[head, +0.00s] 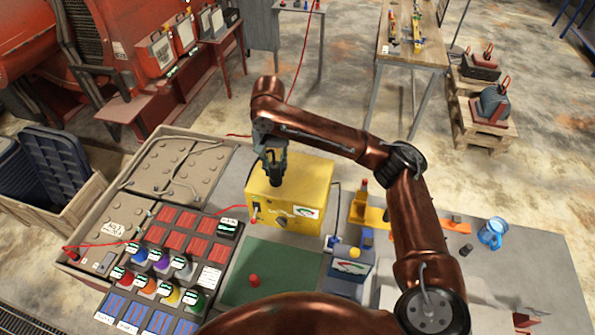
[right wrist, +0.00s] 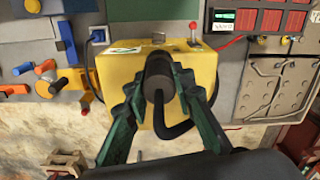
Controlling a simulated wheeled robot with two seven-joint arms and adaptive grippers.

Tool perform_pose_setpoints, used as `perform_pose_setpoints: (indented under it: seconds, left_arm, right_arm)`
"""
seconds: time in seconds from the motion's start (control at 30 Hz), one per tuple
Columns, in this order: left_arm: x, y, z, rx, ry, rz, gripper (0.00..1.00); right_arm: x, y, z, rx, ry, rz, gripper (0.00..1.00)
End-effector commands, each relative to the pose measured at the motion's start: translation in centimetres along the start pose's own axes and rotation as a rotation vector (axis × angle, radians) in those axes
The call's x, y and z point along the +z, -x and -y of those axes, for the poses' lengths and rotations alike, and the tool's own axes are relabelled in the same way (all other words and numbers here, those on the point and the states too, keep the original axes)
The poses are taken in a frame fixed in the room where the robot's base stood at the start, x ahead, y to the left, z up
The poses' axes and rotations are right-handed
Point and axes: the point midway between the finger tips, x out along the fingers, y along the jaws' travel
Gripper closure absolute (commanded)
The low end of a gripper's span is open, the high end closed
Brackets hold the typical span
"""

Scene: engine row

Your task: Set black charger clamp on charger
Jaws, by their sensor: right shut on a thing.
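The charger is a yellow box (head: 315,185) on the grey bench, with a dial and a red-topped part on its front. It also fills the middle of the right wrist view (right wrist: 120,75). My right gripper (head: 274,172) is over the left part of the box's top. In the right wrist view its green-grey fingers (right wrist: 162,95) are shut on the black charger clamp (right wrist: 158,72), a dark cylinder with a black cable looping from it. I cannot tell whether the clamp touches the box. My left gripper is not in view.
A green mat (head: 275,270) lies in front. A blue-grey meter box (head: 350,268), orange parts and a blue mug (head: 492,233) are to the right.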

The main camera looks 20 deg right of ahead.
Motion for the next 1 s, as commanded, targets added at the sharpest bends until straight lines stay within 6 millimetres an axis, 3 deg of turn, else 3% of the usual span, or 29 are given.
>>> perform_pose_setpoints:
  seconds: [0.33,0.5,0.87,1.0]
  left_arm:
    - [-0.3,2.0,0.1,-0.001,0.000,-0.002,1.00]
    - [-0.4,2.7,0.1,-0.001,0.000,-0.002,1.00]
    - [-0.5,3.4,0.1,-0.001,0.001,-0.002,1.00]
    - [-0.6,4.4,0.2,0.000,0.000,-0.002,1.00]
  right_arm:
    - [-5.0,-3.3,-6.4,0.004,-0.006,0.000,1.00]
    - [-6.5,-6.5,-8.2,0.002,-0.003,0.000,1.00]
    - [-8.1,-9.6,-10.2,0.002,-0.002,-0.001,1.00]
    - [-8.0,-11.4,-10.0,0.001,0.000,-0.001,1.00]
